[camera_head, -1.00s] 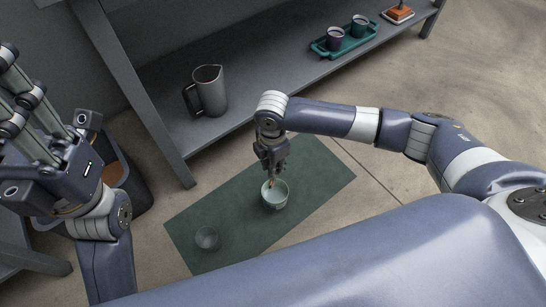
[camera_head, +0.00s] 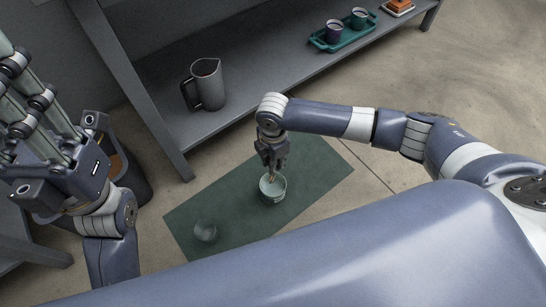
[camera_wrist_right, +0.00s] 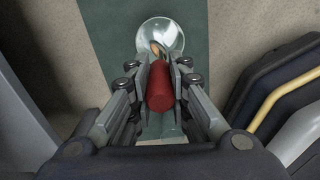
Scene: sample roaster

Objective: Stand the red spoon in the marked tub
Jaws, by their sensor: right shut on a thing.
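The red spoon is gripped by its red handle (camera_wrist_right: 160,88) in my right gripper (camera_wrist_right: 160,68). Its brownish lower part shows beyond the fingers. In the head view my right gripper (camera_head: 272,165) points down just above the pale green tub (camera_head: 273,195), which stands on the green mat and bears a light mark. The spoon's lower end is at the tub's opening; its depth is hard to tell. A clear glass bowl (camera_head: 205,231) stands on the mat to the left. My left gripper (camera_head: 45,120) is raised at far left, its fingertips partly cut off.
The green mat (camera_head: 235,215) lies on the floor before a grey shelf (camera_head: 225,127). The shelf carries a grey jug (camera_head: 208,85) and a teal tray (camera_head: 345,44) with two cups. A dark bin stands behind my left gripper. The mat's right part is clear.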

